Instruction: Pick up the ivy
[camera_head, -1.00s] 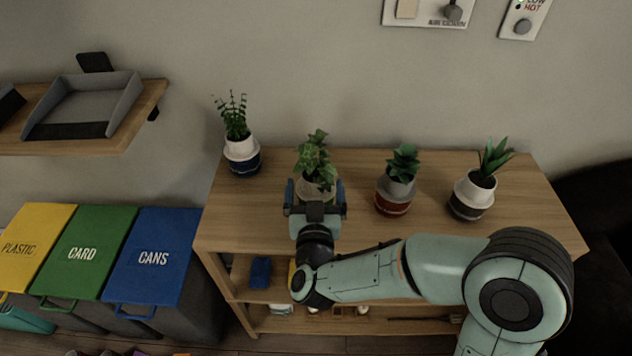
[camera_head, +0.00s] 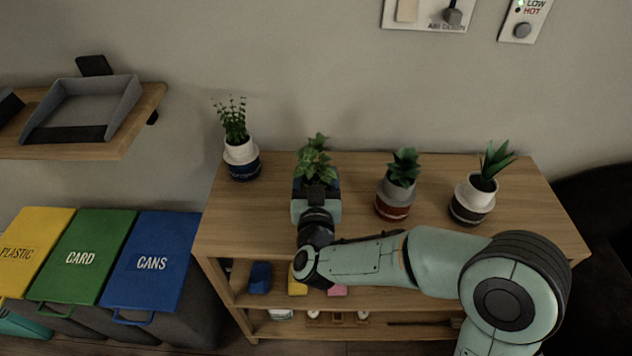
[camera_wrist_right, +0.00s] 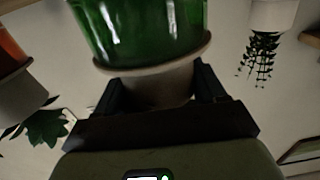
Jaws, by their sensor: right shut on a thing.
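The ivy (camera_head: 315,163) is the leafy plant second from the left on the wooden shelf unit. My right gripper (camera_head: 316,187) is at its pot from the front and is shut on it. In the head view the gripper hides most of the pot. In the right wrist view the ivy's pot (camera_wrist_right: 140,28) shows a glossy green band and a pale part, with the dark fingers of my right gripper (camera_wrist_right: 155,88) on both sides of the pale part. I cannot tell whether the pot is clear of the shelf top. My left gripper is not in view.
A fern in a white and blue pot (camera_head: 242,160) stands to the left. A succulent in a grey and red pot (camera_head: 394,195) and a spiky plant in a white and dark pot (camera_head: 472,200) stand to the right. The wall is close behind. Bins (camera_head: 155,262) stand at the left.

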